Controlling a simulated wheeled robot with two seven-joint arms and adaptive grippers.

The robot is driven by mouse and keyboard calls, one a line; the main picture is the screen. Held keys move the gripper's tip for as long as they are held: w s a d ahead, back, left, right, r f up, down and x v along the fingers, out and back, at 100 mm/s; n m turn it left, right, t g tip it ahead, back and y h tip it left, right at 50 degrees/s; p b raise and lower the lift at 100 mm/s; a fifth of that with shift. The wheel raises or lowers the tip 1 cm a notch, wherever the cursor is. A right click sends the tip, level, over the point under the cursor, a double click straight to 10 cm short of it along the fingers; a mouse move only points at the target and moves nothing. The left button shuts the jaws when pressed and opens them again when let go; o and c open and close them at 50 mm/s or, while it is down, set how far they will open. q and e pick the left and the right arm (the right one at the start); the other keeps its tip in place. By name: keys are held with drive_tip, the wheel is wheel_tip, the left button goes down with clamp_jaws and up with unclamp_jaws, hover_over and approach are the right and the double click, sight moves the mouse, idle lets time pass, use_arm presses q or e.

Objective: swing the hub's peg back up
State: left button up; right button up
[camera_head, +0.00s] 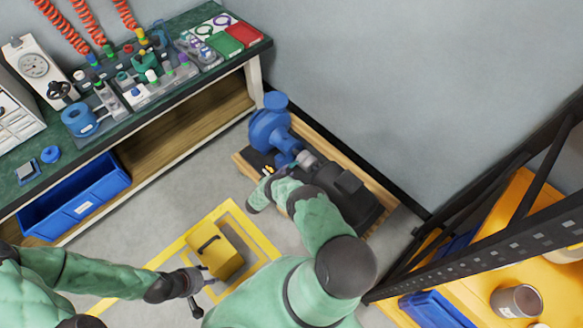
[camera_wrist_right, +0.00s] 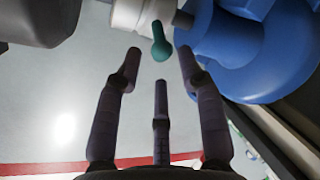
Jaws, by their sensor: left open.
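The hub (camera_wrist_right: 140,12) is a pale cylinder on a shaft beside the blue pump (camera_wrist_right: 235,50) in the right wrist view; it also shows in the head view (camera_head: 308,160). Its teal peg (camera_wrist_right: 160,42) sticks out from the hub toward my right gripper. My right gripper (camera_wrist_right: 160,63) has its three fingers spread, with the peg's round end just beyond the fingertips and nothing between them. My right forearm mostly hides that gripper in the head view. My left gripper (camera_head: 203,288) is open and empty, low over the floor.
The pump (camera_head: 270,128) and a dark motor (camera_head: 350,195) stand on a wooden pallet (camera_head: 390,197) by the wall. A yellow box (camera_head: 216,252) stands on the floor near my left gripper. A workbench (camera_head: 140,112) is at left, a shelf rack (camera_head: 500,240) at right.

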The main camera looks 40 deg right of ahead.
sight(291, 165)
drive_tip(key=b+x, duration=0.1)
drive_tip(key=x, duration=0.4)
drive_tip(key=shift+w+d+f+b, duration=0.1)
drive_tip(key=shift+w+d+b, duration=0.05)
drive_tip(key=shift+d+b, duration=0.2)
